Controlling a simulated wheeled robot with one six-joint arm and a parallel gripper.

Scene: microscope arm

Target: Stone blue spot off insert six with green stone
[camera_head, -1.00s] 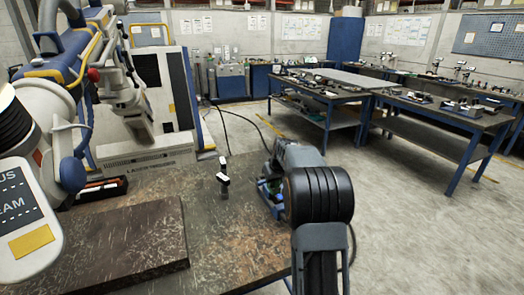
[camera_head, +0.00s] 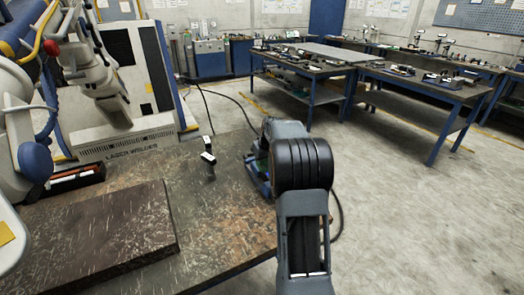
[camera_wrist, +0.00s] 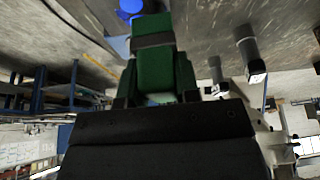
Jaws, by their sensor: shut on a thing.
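In the wrist view my gripper (camera_wrist: 157,90) is shut on a green block (camera_wrist: 157,68), which looks like the green stone. A dark band crosses the block near its far end. A bright blue round patch (camera_wrist: 131,7) shows just beyond that end; I cannot tell whether they touch. In the head view my arm hides the gripper. A blue piece (camera_head: 258,183) with a bit of green above it shows at the left of my arm, on or over the workbench's right side. I cannot make out insert six or any number.
The worn workbench (camera_head: 225,225) carries a thick dark slab (camera_head: 90,240) at the front left. A small upright post with white ends (camera_head: 208,158) stands near the middle. A laser welder (camera_head: 125,80) is behind left. Other tables (camera_head: 320,70) stand farther back; the floor at right is clear.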

